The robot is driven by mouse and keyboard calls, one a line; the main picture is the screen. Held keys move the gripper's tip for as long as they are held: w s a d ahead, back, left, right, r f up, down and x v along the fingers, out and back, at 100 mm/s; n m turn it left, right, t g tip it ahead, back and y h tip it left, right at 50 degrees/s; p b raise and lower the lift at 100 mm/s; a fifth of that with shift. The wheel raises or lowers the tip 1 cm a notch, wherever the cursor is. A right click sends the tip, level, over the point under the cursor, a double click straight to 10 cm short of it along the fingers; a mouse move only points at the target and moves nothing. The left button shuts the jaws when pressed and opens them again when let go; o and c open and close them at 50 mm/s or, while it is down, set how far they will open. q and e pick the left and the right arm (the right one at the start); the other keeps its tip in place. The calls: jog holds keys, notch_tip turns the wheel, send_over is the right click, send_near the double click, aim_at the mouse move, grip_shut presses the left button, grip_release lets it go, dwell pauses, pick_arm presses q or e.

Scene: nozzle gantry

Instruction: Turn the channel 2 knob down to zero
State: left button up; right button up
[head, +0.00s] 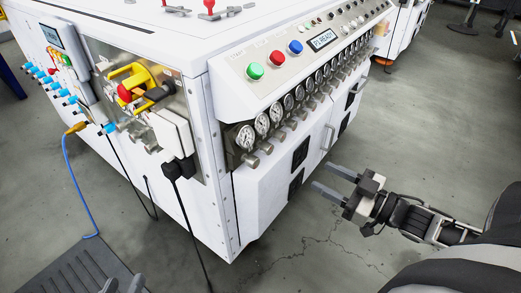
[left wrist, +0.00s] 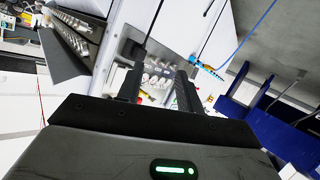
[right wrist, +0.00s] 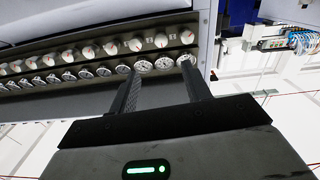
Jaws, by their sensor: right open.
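A row of round knobs (head: 252,160) runs under a row of white dial gauges (head: 262,124) on the front of the white machine (head: 170,45). Channel numbers are not readable. In the right wrist view, the knobs (right wrist: 161,40) have red pointer marks and appear above the gauges (right wrist: 144,65). My right gripper (head: 334,181) is open and empty, in the air in front of the machine, apart from the knobs. My left gripper (head: 124,286) shows only its fingertips at the bottom edge; in the left wrist view (left wrist: 157,85) its fingers are apart and empty.
Green (head: 255,71), red (head: 277,58) and blue (head: 296,47) buttons sit above the gauges. A door handle (head: 328,137) sticks out below. Black cables and a blue hose (head: 78,185) hang at the left side.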

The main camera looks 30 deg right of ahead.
aim_at(271, 150)
jog(key=b+x, duration=0.5)
jog(key=x, duration=1)
jog(key=shift+w+a, duration=0.1)
jog(key=shift+r, duration=0.1)
pick_arm(q)
jog(key=shift+d+r+n+t+h, duration=0.4)
jog(key=shift+r+t+h, duration=0.05)
jog(key=shift+r, duration=0.15)
jog(key=shift+d+r+n+t+h, duration=0.4)
jog(key=shift+r+t+h, duration=0.05)
jog(key=shift+r, duration=0.15)
pick_arm(e)
jog(key=c, duration=1)
